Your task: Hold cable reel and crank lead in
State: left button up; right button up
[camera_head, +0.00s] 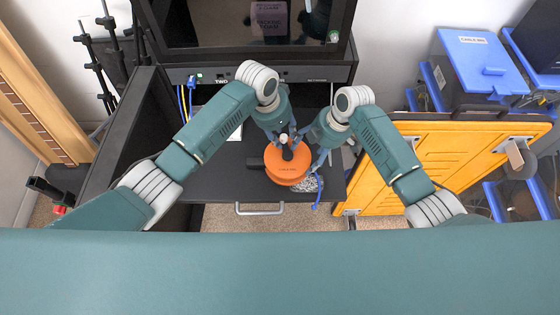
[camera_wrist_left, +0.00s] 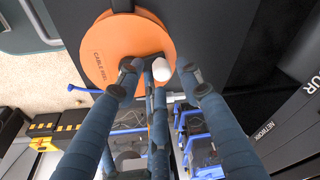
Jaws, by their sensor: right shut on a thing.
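The orange cable reel (camera_head: 288,168) lies flat on the dark shelf, label facing up. It also shows in the left wrist view (camera_wrist_left: 105,62). A black crank arm (camera_head: 288,153) crosses its top and carries a white knob (camera_wrist_left: 162,69). My left gripper (camera_head: 284,137) is above the reel's far side, its fingers open with the knob between them and gaps on both sides. My right gripper (camera_head: 312,159) is at the reel's right side, shut on its rim; the contact is partly hidden. A blue lead (camera_head: 319,192) runs out at the reel's right.
A dark rack unit (camera_head: 250,75) with ports stands behind, with blue and yellow cables (camera_head: 186,100) at its left. The shelf's drawer handle (camera_head: 259,209) is at the front. An orange panel (camera_head: 455,155) and blue bins (camera_head: 480,65) are at the right.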

pick_arm(q)
jog(key=shift+s+d, duration=0.1)
jog(key=shift+w+d+v, duration=0.1)
jog(key=shift+d+v, duration=0.05)
jog(key=shift+v, duration=0.55)
jog(key=shift+w+d+v, duration=0.1)
jog(key=shift+d+v, duration=0.05)
jog(key=shift+v, duration=0.55)
jog(key=shift+w+d+v, duration=0.1)
jog(key=shift+d+v, duration=0.05)
jog(key=shift+v, duration=0.6)
jog(key=shift+a+r, duration=0.1)
jog(key=shift+r, duration=0.05)
jog(key=shift+c, duration=0.8)
jog(key=shift+w+a+r, duration=0.1)
jog(key=shift+a+r, duration=0.05)
jog(key=shift+r, duration=0.15)
jog(key=shift+s+a+x, duration=0.1)
jog(key=shift+a+x, duration=0.1)
jog(key=shift+x, duration=0.65)
jog(key=shift+s+a+x, duration=0.1)
jog(key=shift+a+x, duration=0.05)
jog(key=shift+x, duration=0.7)
jog(key=shift+s+a+x, duration=0.1)
jog(key=shift+a+x, duration=0.1)
jog(key=shift+x, duration=0.65)
jog(key=shift+s+d+f, duration=0.1)
jog(key=shift+d+f, duration=0.05)
jog(key=shift+c, duration=0.5)
